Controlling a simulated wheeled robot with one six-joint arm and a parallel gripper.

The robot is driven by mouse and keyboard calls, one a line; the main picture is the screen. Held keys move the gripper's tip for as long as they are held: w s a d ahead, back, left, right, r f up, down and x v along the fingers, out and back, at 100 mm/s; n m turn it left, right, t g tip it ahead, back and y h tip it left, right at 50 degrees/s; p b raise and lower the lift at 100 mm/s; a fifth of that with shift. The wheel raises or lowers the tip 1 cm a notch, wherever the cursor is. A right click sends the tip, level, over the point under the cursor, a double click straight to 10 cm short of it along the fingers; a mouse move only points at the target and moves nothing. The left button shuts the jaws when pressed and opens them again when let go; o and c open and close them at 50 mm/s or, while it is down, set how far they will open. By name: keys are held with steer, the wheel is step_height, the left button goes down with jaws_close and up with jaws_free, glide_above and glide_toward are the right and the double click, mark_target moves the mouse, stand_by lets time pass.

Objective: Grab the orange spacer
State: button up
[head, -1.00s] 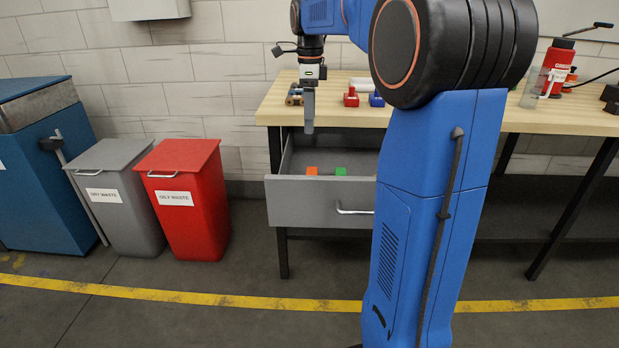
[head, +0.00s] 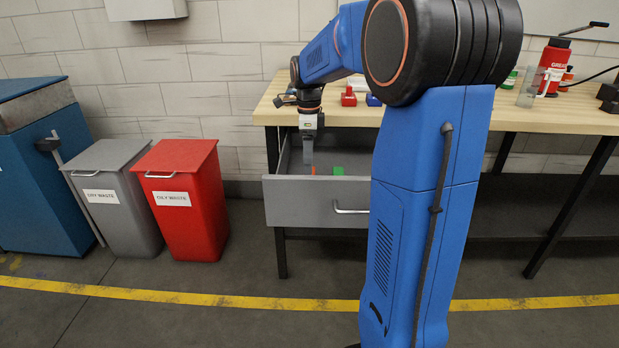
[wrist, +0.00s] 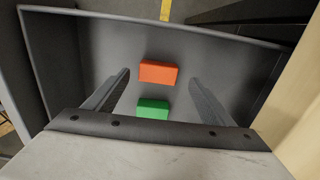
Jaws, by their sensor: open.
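The orange spacer (wrist: 158,72) is a small block lying on the floor of the open grey drawer (head: 312,203). In the head view only a sliver of the orange spacer (head: 313,170) shows behind the drawer front, beside my gripper. A green block (wrist: 152,109) lies close to it in the drawer, and this green block also shows in the head view (head: 338,171). My gripper (head: 308,160) points down into the drawer. In the wrist view my gripper (wrist: 158,82) is open and empty, with the orange spacer between the lines of its fingers; the height gap is hard to judge.
The drawer walls surround the fingers on all sides. The wooden bench top (head: 335,115) is above the drawer, with red (head: 348,97) and blue blocks on it. Red (head: 180,200) and grey bins (head: 110,195) stand left of the bench.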

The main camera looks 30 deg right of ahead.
steer(key=shift+s+f, duration=0.2)
steer(key=shift+f, duration=1.6)
steer(key=c, duration=1.2)
